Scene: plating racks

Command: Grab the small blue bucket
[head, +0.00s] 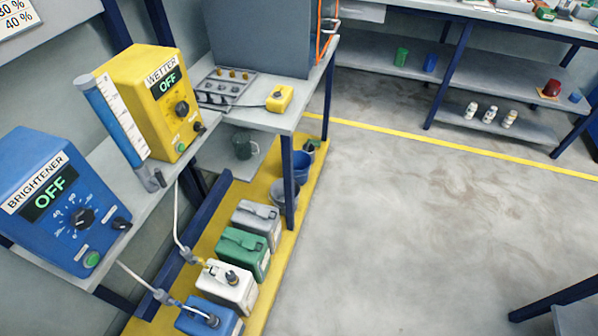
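A small blue bucket (303,165) stands on the yellow floor platform under the bench, near the centre of the head view. A bench leg and a grey bucket (286,191) in front of it hide part of it. Two other small blue containers show on the far right shelving: a blue cup (430,63) on the upper shelf and a smaller blue one (575,97) at the right. My gripper is not in view.
Grey, green, white and blue canisters (243,252) line the yellow platform (262,290). Above them, the bench holds blue and yellow control boxes (160,95). White hoses hang down to the canisters. The floor (430,230) to the right is clear, with a table corner at bottom right.

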